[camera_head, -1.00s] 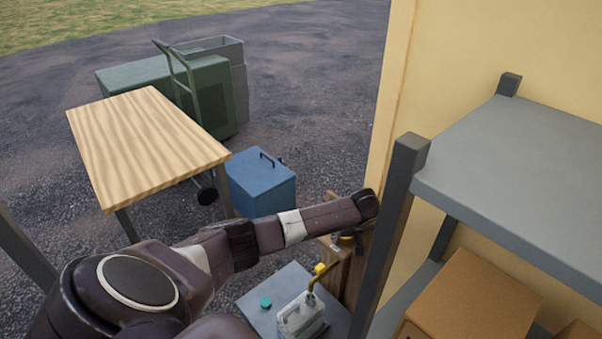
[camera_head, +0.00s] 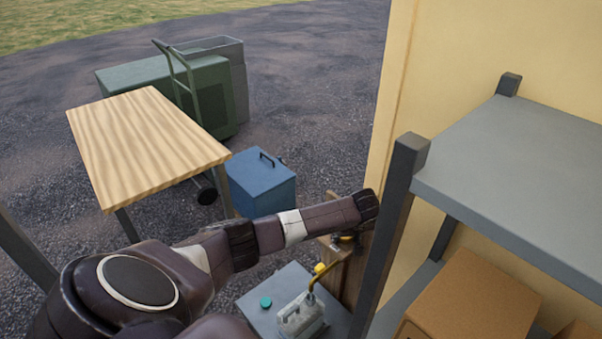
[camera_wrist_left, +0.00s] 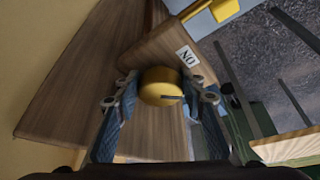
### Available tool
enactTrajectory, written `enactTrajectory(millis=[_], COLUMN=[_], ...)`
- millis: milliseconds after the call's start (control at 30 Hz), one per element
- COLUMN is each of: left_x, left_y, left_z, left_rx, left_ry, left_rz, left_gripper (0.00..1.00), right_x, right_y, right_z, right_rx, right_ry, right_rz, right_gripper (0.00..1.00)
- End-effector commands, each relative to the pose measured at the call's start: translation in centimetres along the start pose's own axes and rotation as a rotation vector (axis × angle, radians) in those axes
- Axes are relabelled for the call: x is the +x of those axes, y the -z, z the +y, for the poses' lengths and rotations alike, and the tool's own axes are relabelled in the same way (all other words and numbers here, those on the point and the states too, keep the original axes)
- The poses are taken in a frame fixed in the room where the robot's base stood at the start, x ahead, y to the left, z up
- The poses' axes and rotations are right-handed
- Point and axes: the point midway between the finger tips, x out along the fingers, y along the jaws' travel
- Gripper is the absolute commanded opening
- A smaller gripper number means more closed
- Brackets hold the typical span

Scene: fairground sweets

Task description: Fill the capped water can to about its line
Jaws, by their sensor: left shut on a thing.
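The water can (camera_head: 301,318), pale and clear-looking with a handle, stands on a grey surface at the bottom of the head view. A bent yellow pipe (camera_head: 324,275) reaches down to its top. A teal cap (camera_head: 265,302) lies on the surface left of the can. My left gripper (camera_wrist_left: 164,93) is shut on a round yellow knob (camera_wrist_left: 160,84) with a dark line across it, on a wooden post (camera_wrist_left: 90,75). In the head view my arm partly hides this hold. The can's fill line and water level are too small to tell. My right gripper is out of view.
A label (camera_wrist_left: 186,56) is fixed beside the knob. The grey stand (camera_head: 256,319) carries the can. A grey shelf (camera_head: 520,160) with a cardboard box (camera_head: 470,300) stands close on the right. A blue box (camera_head: 262,185) and a wooden table (camera_head: 140,145) are farther left.

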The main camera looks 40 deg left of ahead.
Motion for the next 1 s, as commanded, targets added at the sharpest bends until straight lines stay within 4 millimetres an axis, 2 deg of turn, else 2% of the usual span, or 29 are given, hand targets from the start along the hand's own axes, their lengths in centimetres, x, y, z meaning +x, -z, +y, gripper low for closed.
enactTrajectory(millis=[33, 167, 333, 533, 767, 1000], left_x=[-0.3, -0.4, -0.7, -0.5, -0.3, 0.0], left_y=[1.4, 1.5, 1.6, 1.6, 1.5, 1.3], left_z=[-0.1, -0.2, -0.3, -0.2, -0.2, -0.2], left_rx=[-0.011, 0.011, 0.188, 0.408, 0.624, 0.826], left_ry=[-0.003, -0.012, -0.092, -0.194, -0.296, -0.391], left_rz=[0.026, 0.025, 0.026, 0.027, 0.027, 0.025], left_gripper=[0.12, 0.12, 0.12, 0.12, 0.12, 0.13], right_x=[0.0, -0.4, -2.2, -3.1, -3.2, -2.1], right_y=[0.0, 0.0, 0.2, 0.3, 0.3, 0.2], right_z=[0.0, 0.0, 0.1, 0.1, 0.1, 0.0], right_rx=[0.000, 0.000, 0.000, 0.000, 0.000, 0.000], right_ry=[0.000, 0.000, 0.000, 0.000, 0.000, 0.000], right_rz=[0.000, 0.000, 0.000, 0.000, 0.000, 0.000], right_gripper=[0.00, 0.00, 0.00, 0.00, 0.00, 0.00])
